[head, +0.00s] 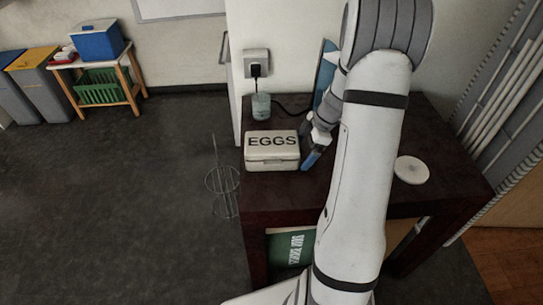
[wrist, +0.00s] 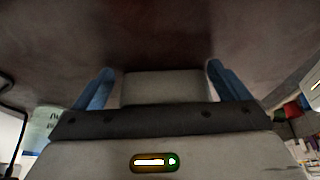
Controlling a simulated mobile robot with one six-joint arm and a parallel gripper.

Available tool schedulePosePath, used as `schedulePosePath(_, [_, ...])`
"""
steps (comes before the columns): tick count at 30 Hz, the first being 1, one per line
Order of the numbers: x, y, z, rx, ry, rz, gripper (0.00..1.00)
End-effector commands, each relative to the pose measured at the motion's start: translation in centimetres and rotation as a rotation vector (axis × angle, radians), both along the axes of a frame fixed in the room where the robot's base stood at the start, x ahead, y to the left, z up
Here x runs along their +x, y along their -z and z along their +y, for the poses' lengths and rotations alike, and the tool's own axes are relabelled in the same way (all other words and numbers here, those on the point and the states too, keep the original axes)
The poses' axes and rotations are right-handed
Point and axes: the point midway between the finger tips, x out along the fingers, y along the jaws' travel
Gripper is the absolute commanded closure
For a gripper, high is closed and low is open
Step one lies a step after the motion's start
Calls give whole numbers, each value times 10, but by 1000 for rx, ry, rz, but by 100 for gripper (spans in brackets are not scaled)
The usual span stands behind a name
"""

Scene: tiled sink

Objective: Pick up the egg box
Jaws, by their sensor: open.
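The egg box (head: 272,160) is a cream box with a dark "EGGS" label on its lid, standing closed on the dark wooden table. My gripper (head: 311,157) is at its right end, low over the tabletop, with one blue finger visible beside the front right corner. In the wrist view both blue fingers are spread apart. A pale block that looks like the end of the egg box (wrist: 165,87) lies between them, with a gap on each side. My arm hides part of the table, and the far finger is not clear in the head view.
A greenish cup (head: 261,106) stands behind the egg box, below a wall socket (head: 257,63) with a plug and cable. A white round disc (head: 412,170) lies right of my arm. A wire stand (head: 222,180) is on the floor left of the table (head: 265,204).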

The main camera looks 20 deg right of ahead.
Motion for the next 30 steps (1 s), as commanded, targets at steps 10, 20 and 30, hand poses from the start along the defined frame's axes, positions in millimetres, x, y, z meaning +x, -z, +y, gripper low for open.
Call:
schedulePosePath(10, [0, 0, 0, 0, 1, -1, 34])
schedulePosePath(20, [0, 0, -1, 0, 1, -1, 61])
schedulePosePath(30, [0, 0, -1, 0, 1, -1, 89])
